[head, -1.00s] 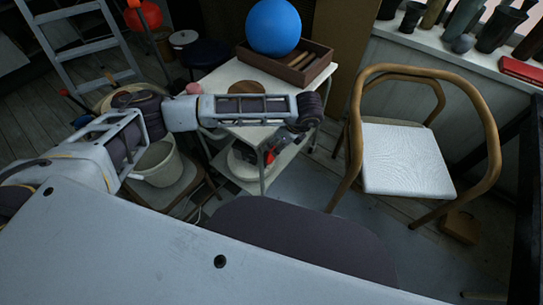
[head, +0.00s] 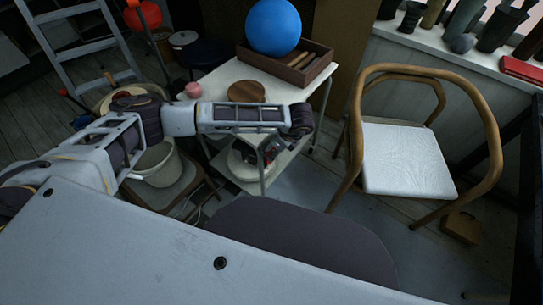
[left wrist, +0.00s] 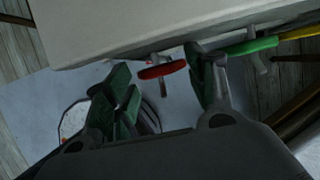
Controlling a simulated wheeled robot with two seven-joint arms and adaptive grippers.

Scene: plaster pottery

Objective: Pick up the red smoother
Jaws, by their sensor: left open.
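The red smoother (left wrist: 162,70) shows in the left wrist view as a red bar with a short grey stem below it, just under the edge of a pale tabletop. My left gripper (left wrist: 158,80) is open, with one dark green-padded finger on each side of the smoother. Whether a finger touches it I cannot tell. In the head view my left gripper (head: 268,151) is small and dark beside the white trolley, below the wrist. The smoother is not clear there. My right gripper is not in view.
The white trolley (head: 222,80) carries a wooden disc (head: 246,91), a brown tray (head: 300,70) and a blue ball (head: 273,27). A green-handled tool (left wrist: 252,46) sits right of the smoother. A wooden chair (head: 405,160) stands to the right. A bucket (head: 157,163) is at the left.

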